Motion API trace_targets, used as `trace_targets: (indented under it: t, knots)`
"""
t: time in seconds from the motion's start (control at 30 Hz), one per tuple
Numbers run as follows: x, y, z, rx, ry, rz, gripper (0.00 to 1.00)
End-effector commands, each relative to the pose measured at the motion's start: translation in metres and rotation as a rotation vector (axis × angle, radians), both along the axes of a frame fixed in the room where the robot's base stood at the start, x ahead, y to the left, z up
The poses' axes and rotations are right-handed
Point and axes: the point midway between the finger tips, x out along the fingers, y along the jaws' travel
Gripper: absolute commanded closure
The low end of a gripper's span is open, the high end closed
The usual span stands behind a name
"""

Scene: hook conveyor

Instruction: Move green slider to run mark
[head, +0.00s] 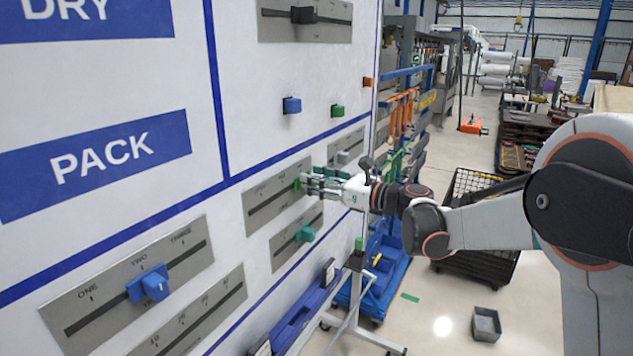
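A green slider (297,184) shows as a small patch on a grey slotted plate (262,206) on the white wall panel. My gripper (308,183) is right at this slider, its fingers pointing left toward the panel. The fingers hide most of the slider and the right part of its plate. I cannot tell whether they touch or grip it. A teal-green slider (305,233) sits on the plate just below, clear of my gripper. The run mark cannot be made out; the lettering on these plates is too small to read.
A blue slider (150,284) sits at TWO on a lower-left plate. Blue (291,105) and green (338,110) knobs stick out above my gripper. A grey stand (350,300) and a black wire crate (478,186) stand beyond. A small grey bin (486,325) is on the floor.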

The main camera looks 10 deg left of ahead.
Motion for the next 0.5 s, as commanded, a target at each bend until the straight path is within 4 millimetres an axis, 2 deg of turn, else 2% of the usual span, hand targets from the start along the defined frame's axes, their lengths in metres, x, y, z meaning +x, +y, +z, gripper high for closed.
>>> trace_targets:
  t: [0.17, 0.27, 0.5]
  knots:
    - [-0.001, -0.001, 0.000, 0.000, 0.000, 0.001, 0.60]
    - [-0.004, -0.010, 0.000, 0.000, 0.000, 0.000, 0.60]
    - [-0.021, -0.052, 0.000, 0.000, 0.000, -0.002, 0.60]
